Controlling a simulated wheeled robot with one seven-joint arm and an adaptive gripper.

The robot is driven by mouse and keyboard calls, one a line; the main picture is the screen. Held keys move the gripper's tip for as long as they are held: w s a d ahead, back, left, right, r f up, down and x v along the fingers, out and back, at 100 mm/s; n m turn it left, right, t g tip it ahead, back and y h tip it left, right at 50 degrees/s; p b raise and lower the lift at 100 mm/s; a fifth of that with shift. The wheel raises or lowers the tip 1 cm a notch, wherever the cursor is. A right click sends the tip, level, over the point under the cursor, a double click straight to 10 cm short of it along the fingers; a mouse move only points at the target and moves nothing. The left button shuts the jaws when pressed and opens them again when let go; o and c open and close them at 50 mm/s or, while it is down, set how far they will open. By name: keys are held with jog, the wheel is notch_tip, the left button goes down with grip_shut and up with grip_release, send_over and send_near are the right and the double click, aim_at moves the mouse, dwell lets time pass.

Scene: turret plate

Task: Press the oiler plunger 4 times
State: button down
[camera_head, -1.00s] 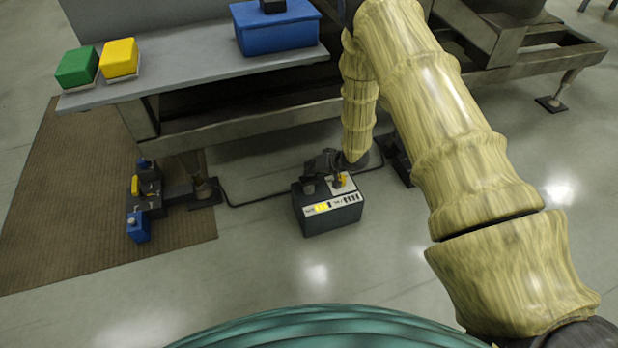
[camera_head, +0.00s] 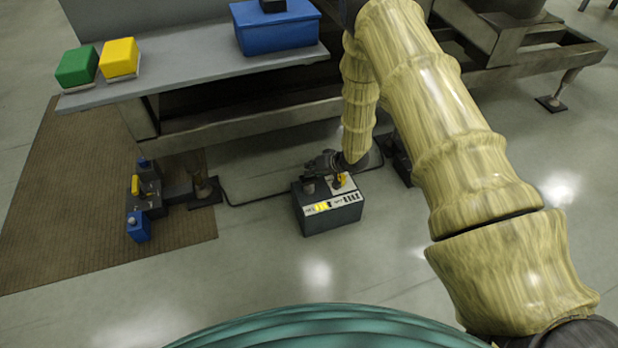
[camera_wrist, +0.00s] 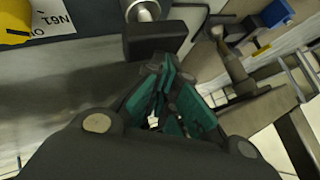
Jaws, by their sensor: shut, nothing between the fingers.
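The oiler is a dark box (camera_head: 331,214) on the floor in front of the bench, with a white and yellow label on its front. On its top, in the head view, are a dark round knob (camera_head: 308,187) at the left and a yellow part (camera_head: 341,180) at the right. In the wrist view, a dark block (camera_wrist: 155,41) on a shiny metal stem (camera_wrist: 146,9) looks like the plunger. My gripper (camera_head: 322,163) is just above the box's back edge. Its teal fingers (camera_wrist: 164,72) are shut and empty, close to the dark block; contact cannot be told.
The bench (camera_head: 200,79) overhangs behind the box, carrying a blue bin (camera_head: 275,32) and green (camera_head: 76,68) and yellow (camera_head: 119,57) blocks. A pedal-like unit (camera_head: 146,195) sits on the brown mat (camera_head: 75,200). The floor in front of the box is clear.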

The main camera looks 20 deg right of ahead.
jog(key=shift+f, duration=0.95)
dwell(1.0)
jog(key=shift+r, duration=0.1)
jog(key=shift+r+p, duration=1.05)
jog(key=shift+r, duration=0.4)
jog(key=shift+r, duration=0.1)
notch_tip(320, 180, up, 5)
jog(key=p, duration=0.4)
jog(key=shift+p, duration=0.35)
jog(key=shift+s, duration=0.1)
